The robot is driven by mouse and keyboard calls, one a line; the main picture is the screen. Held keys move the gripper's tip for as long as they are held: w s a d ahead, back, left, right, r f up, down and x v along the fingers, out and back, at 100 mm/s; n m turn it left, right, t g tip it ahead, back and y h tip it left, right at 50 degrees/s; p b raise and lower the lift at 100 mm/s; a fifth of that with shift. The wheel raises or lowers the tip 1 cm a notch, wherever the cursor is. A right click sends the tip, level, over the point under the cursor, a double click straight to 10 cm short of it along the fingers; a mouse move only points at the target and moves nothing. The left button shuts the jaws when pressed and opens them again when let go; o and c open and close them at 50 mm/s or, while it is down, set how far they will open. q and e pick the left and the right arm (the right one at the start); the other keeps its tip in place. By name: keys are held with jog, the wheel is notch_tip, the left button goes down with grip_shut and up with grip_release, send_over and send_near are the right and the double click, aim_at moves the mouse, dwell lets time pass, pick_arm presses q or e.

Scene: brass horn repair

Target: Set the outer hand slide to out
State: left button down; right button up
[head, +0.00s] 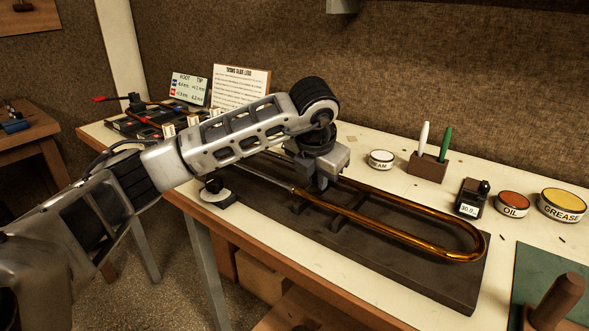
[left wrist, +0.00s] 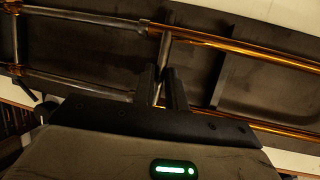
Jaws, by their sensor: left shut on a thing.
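The outer hand slide (head: 410,240) is a long U-shaped brass tube lying along a dark board (head: 455,289). Its bow is at the right end. In the left wrist view, its brass tubes (left wrist: 240,48) run to the right and silver inner tubes (left wrist: 95,19) show on the left. A silver cross brace (left wrist: 165,48) joins the two sides. My left gripper (head: 320,184) is over the slide's left part. In the left wrist view its fingers (left wrist: 162,78) are shut on the cross brace. My forearm hides part of the slide's left end. My right gripper is out of view.
Behind the board stand a white tin (head: 381,160) and a block with two pens (head: 427,167). A small gauge (head: 470,198), an oil tin (head: 513,204) and a grease tin (head: 563,205) stand at right. A green mat (head: 530,270) lies at front right.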

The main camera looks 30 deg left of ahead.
pick_arm(q)
jog(key=shift+d, duration=0.45)
jog(key=c, duration=1.4)
grip_release()
jog(key=shift+d, duration=0.1)
jog(key=shift+c, duration=0.2)
jog(key=shift+s+r, duration=0.2)
jog(key=shift+r, duration=0.3)
jog(key=v, duration=1.5)
